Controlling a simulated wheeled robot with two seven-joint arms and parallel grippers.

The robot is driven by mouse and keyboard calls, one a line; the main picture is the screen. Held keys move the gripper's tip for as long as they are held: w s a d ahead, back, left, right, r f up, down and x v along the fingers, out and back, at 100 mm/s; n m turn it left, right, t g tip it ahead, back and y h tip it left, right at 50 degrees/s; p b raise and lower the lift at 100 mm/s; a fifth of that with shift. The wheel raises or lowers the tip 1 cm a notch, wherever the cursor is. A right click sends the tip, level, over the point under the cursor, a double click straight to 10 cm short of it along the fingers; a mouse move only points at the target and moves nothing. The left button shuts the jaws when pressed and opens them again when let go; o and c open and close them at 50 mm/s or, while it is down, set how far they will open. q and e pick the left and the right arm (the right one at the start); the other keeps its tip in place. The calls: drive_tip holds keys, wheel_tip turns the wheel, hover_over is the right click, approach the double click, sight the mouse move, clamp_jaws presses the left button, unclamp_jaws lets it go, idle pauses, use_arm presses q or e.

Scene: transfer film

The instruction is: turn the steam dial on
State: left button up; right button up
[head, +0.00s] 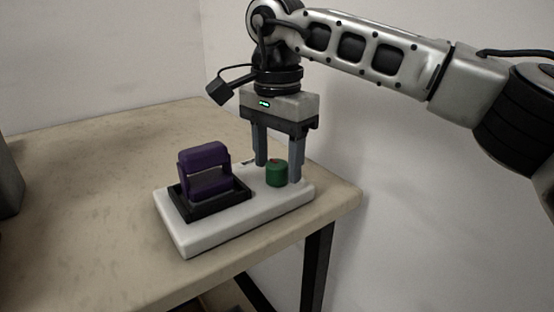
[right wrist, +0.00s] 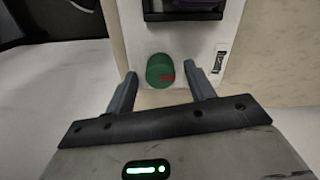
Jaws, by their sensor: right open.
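The steam dial is a small green cylinder (head: 276,173) with a red mark, standing on the right part of a white base (head: 200,240). In the right wrist view the green dial (right wrist: 159,70) shows just beyond and between the fingertips, with its red mark pointing right. My right gripper (head: 279,172) points down with its fingers open on either side of the dial. It also shows in the right wrist view (right wrist: 161,80). I cannot tell whether a finger touches the dial. My left gripper is not in view.
A purple handled part (head: 205,172) in a black frame (head: 222,206) sits on the left of the base. The base stands on a beige table (head: 90,220) near its right edge. A grey object (head: 9,180) stands at the far left. White walls lie behind.

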drive_tip(key=shift+f, duration=0.1)
drive_tip(key=c, duration=1)
drive_tip(key=shift+o, duration=0.2)
